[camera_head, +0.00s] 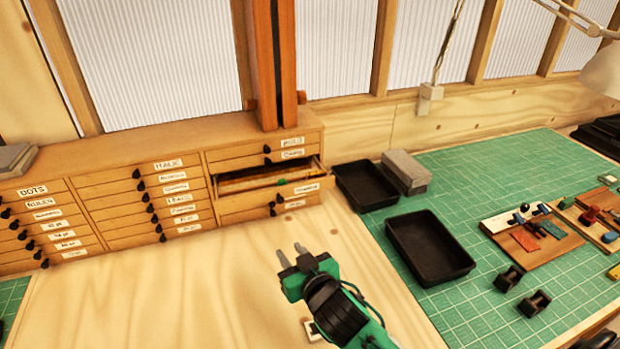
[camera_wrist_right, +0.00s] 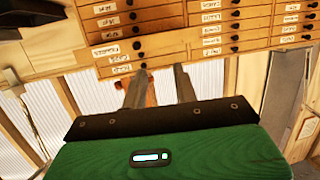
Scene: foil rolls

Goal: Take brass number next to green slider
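A wooden drawer cabinet (camera_head: 190,195) stands against the wall, and one drawer (camera_head: 270,190) in its right column is pulled out. A small green thing (camera_head: 282,183), possibly the green slider, shows inside that drawer. I cannot make out a brass number there. My right gripper (camera_head: 291,252) is open and empty, with its fingers apart, over the wooden bench in front of the open drawer. In the right wrist view its two fingers (camera_wrist_right: 159,85) show apart with nothing clearly between them. My left gripper is not in view.
Two black trays (camera_head: 430,250) (camera_head: 365,187) and a grey block (camera_head: 406,172) are on the green cutting mat (camera_head: 480,180). A wooden board (camera_head: 545,250) with small coloured tools lies further right. The bench (camera_head: 190,290) before the cabinet is clear.

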